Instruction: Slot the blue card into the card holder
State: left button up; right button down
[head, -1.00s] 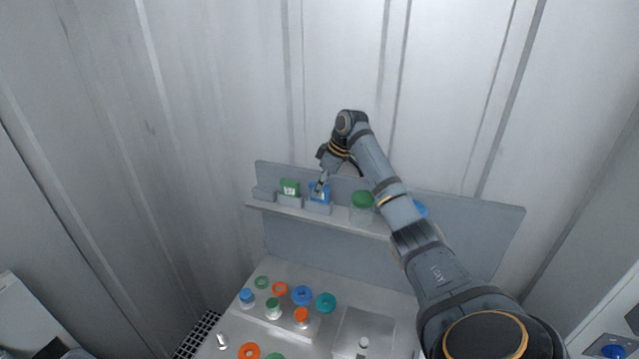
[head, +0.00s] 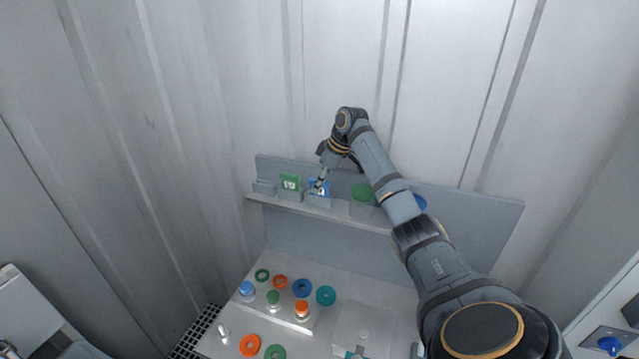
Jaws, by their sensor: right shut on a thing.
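The blue card (head: 325,187) stands at the third holder from the left on the shelf, its lower part hidden by the holder's front wall. My right gripper (head: 319,183) reaches it from above and is shut on it. The gripper covers part of the card, so how deep it sits is hard to tell. The card holder (head: 319,201) is a small grey pocket. A green card (head: 290,181) stands in the middle holder (head: 289,195), and the left holder (head: 264,188) looks empty. My left gripper is not seen.
A green-lidded jar (head: 362,192) stands on the shelf (head: 340,213) right of the holders, close to my right arm. A blue round thing (head: 420,202) is partly behind the arm. Below, the bench holds coloured rings (head: 302,288) and capped vessels (head: 302,310).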

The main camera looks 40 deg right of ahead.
jog(key=c, duration=1.2)
grip_release()
jog(key=shift+f, duration=0.1)
jog(key=v, duration=1.2)
jog(key=shift+d, duration=0.1)
jog(key=shift+f, duration=0.2)
